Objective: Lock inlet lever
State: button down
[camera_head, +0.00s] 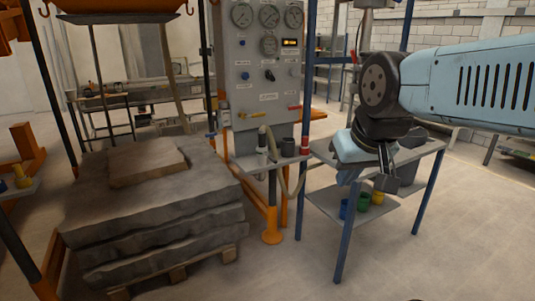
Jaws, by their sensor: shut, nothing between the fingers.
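A grey control panel (262,75) stands upright in the middle of the view. The labels are too small to read, so I cannot tell which is the inlet lever. My gripper (383,180) points down at the right of the panel, apart from both levers. It is shut and empty, in front of a small blue-legged table.
The blue-legged table (425,147) has several coloured cups on its lower shelf. Stacked stone slabs (160,215) on a pallet fill the left. A hose (274,150) hangs below the panel beside an orange post (272,220). The floor at the front right is clear.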

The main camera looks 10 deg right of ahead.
aim_at(272, 159)
jog(key=z, duration=0.05)
jog(key=i, duration=1)
jog(key=u, duration=0.05)
